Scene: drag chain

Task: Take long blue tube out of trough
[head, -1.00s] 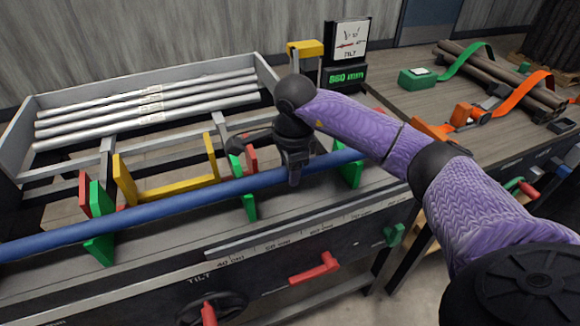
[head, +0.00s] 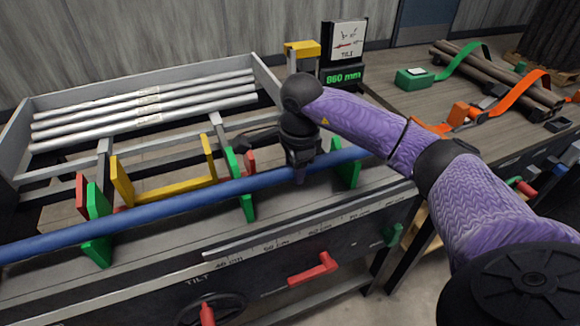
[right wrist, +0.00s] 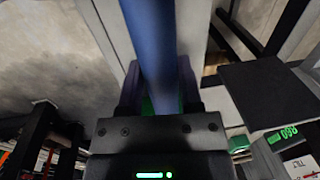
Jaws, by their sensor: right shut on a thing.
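The long blue tube (head: 190,198) lies across the green brackets (head: 245,185) along the front of the bench, running from the left picture edge to the right bracket (head: 347,168). My right gripper (head: 299,178) is over the tube between the middle and right brackets and is shut on it. In the right wrist view the tube (right wrist: 155,50) passes between the two fingers (right wrist: 158,95). Whether the tube is lifted clear of the brackets, I cannot tell. My left gripper is not in view.
A tray (head: 20,128) of silver tubes stands behind. Yellow brackets (head: 121,181) stand behind the blue tube. A dial and display reading 860 mm (head: 343,77) stand at the back. Red handles (head: 314,269) are on the bench front. Dark rods (head: 505,77) lie on the right table.

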